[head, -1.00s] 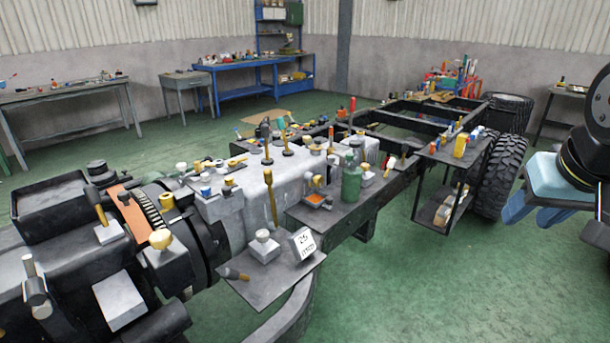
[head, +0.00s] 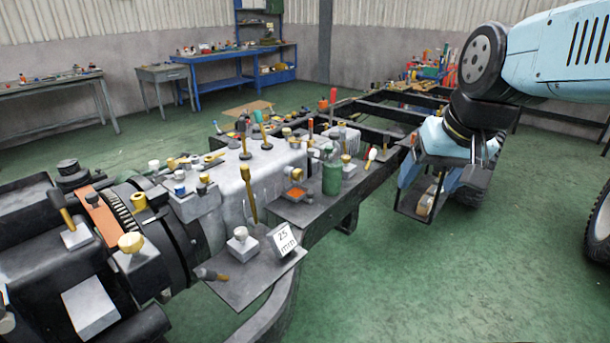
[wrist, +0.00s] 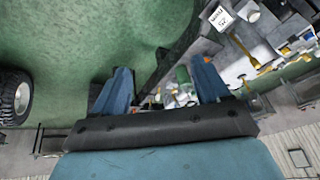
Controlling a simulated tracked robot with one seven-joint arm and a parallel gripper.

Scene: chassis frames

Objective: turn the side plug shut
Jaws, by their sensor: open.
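The chassis carries a grey gearbox casing (head: 225,185) with several brass-coloured knobs and handles on it. A large brass knob (head: 131,242) sits on the dark housing at the left, and a long brass handle (head: 248,192) stands on the casing's near side. I cannot tell which fitting is the side plug.
A plate on the near side holds a grey block with a pale knob (head: 241,242) and a "25 mm" sign (head: 283,240). A green bottle (head: 332,178) stands on another shelf. Black wheels (head: 600,225) are at right. Green floor (head: 430,280) is clear in front. Benches line the wall.

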